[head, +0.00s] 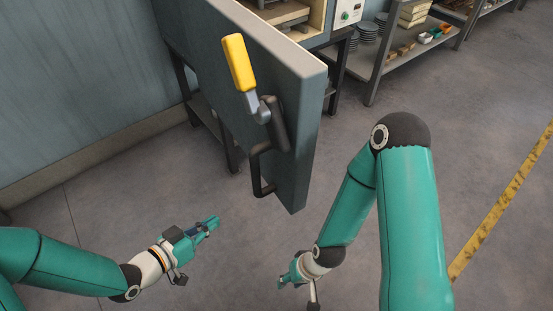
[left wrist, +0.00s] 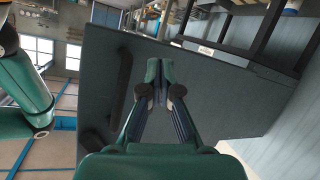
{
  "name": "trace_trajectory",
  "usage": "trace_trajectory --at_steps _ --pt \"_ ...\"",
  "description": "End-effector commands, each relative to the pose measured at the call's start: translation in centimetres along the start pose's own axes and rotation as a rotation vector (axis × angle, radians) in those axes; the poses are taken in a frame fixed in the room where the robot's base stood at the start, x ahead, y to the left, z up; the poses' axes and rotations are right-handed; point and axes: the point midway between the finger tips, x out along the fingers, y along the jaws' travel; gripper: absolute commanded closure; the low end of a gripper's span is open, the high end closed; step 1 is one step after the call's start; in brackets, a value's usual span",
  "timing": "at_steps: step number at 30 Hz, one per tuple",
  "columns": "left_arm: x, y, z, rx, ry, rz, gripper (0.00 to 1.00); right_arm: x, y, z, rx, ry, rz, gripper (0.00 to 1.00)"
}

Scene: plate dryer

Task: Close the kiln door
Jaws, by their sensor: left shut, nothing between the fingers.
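The kiln door (head: 215,85) stands swung open in the head view, its edge toward me. It carries a latch lever with a yellow grip (head: 239,62) and a dark bar handle (head: 262,170). The kiln's lit opening (head: 318,14) shows behind the door. My left gripper (head: 213,222) is shut and empty, in front of and to the left of the door's lower part. In the left wrist view the fingertips (left wrist: 159,68) point at the dark door panel (left wrist: 215,95); contact cannot be told. My right gripper (head: 313,290) is low at the bottom centre, its fingers partly hidden.
A metal shelf (head: 385,64) with plates (head: 368,32) and small items stands at the back right. A dark stand (head: 338,75) supports the kiln. A yellow floor line (head: 505,200) runs along the right. The floor around the grippers is clear.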

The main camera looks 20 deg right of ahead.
Motion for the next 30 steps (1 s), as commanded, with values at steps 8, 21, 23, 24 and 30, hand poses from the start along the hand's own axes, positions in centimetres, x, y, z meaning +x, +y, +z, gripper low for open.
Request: trace_trajectory --at_steps 8,21,23,24,30 --pt "-3.8 7.6 -10.7 0.292 0.268 0.324 1.00 -3.6 -1.3 0.0 0.000 0.000 0.000 0.60" --pt "-0.1 10.8 -12.4 0.324 0.297 0.380 1.00 -4.4 -1.6 0.0 0.000 0.000 0.000 0.60" --pt "1.1 11.3 -12.7 0.325 0.297 0.380 1.00 -4.6 -1.6 0.0 0.000 0.000 0.000 0.60" --pt "1.8 11.6 -12.8 0.325 0.296 0.380 1.00 -4.7 -1.7 0.0 0.000 0.000 0.000 0.60" --pt "5.3 13.2 -13.7 0.325 0.296 0.378 1.00 -5.4 -1.9 0.0 0.000 0.000 0.000 0.60"
